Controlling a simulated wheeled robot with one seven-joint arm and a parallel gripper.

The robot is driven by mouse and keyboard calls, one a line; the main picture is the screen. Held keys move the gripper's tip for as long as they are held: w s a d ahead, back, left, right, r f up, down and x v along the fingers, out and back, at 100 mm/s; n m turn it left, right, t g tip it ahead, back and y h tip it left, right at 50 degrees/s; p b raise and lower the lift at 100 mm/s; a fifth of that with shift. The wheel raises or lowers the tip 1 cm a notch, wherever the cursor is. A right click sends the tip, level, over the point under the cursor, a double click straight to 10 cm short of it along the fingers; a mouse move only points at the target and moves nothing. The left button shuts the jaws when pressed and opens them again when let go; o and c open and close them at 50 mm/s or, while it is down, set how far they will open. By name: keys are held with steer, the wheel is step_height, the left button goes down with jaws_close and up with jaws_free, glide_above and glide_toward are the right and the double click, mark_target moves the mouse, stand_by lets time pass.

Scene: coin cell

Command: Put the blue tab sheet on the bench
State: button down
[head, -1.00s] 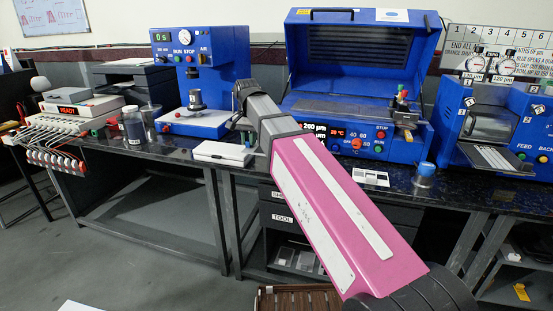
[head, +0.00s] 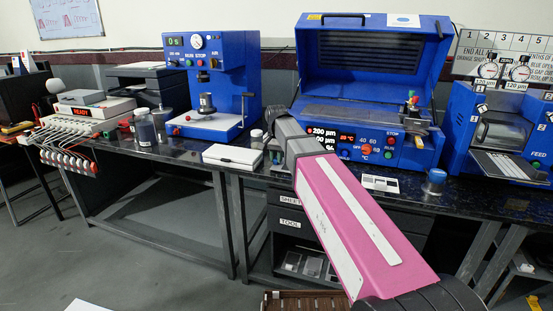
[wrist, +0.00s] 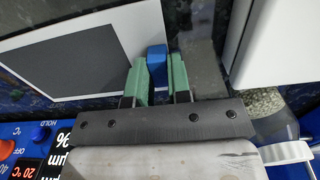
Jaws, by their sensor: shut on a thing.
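The blue tab sheet (wrist: 75,58) shows in the wrist view as a white-edged sheet with a large dark grey area, lying left of the fingers. Its blue tab (wrist: 156,58) is between the green fingertips of my gripper (wrist: 157,72), which is shut on it. The sheet is over the dark speckled bench top (head: 185,152); I cannot tell if it touches it. In the head view the arm's end is at the bench front, between the white flat box and the blue oven, and the sheet is hidden.
A white flat box (head: 232,156) lies left of my gripper and is close by in the wrist view (wrist: 282,45). The blue oven (head: 372,90) stands behind, the blue press (head: 215,85) at left. A small blue-topped jar (head: 435,180) stands to the right.

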steer(key=shift+f, duration=0.25)
steer(key=c, duration=1.1)
jaws_free()
steer(key=shift+o, duration=0.2)
step_height(320, 180, up, 12)
